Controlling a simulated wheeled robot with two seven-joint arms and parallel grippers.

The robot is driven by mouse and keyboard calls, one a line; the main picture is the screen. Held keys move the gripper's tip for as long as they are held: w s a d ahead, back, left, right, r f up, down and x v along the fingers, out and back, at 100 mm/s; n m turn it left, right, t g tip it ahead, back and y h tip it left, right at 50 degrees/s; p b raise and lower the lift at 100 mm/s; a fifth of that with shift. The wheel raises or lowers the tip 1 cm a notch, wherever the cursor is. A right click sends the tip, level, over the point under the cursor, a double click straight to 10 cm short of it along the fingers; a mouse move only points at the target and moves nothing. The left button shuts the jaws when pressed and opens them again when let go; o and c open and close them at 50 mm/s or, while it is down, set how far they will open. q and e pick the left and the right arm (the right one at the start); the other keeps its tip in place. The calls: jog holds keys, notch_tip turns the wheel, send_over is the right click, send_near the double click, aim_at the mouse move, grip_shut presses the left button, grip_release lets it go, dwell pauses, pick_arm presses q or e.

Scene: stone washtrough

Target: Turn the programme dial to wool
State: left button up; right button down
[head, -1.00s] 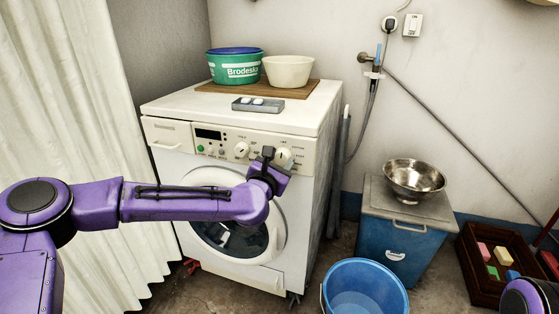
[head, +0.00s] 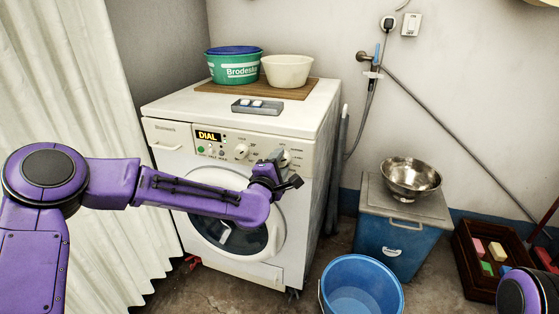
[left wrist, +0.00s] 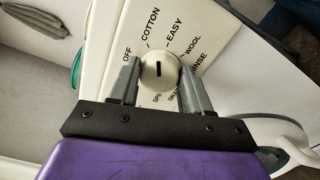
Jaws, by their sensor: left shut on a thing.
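The washing machine (head: 297,230) stands against the wall, with the programme dial (head: 284,158) at the right of its front panel. My left gripper (head: 277,157) is at this dial. In the left wrist view the round cream dial (left wrist: 159,72) sits between the two grey fingers of the left gripper (left wrist: 160,78), which are shut on it. Its short dark mark runs up and down the picture, roughly between COTTON and EASY. The WOOL label (left wrist: 193,46) is to the right, past EASY. My right gripper is out of view.
A second knob (head: 241,151) is left of the dial. A green tub (head: 234,68), a cream bowl (head: 287,71) and a grey tray (head: 257,106) are on top. A blue bucket (head: 361,285) stands on the floor. A steel bowl (head: 411,177) rests on a blue bin.

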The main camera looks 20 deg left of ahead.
pick_arm(q)
jog(key=m+p, duration=0.2)
jog(key=m, duration=0.3)
jog(key=shift+m, duration=0.3)
jog(key=m+p, duration=0.1)
jog(key=m, duration=0.4)
jog(key=shift+a+f+m+p, duration=0.1)
jog(key=shift+m+p, duration=0.3)
jog(key=o, duration=1.1)
jog(key=shift+c, duration=0.2)
jog(key=shift+s, duration=0.1)
jog(key=s, duration=1)
jog(key=shift+s+a, duration=0.15)
jog(key=shift+a, duration=0.05)
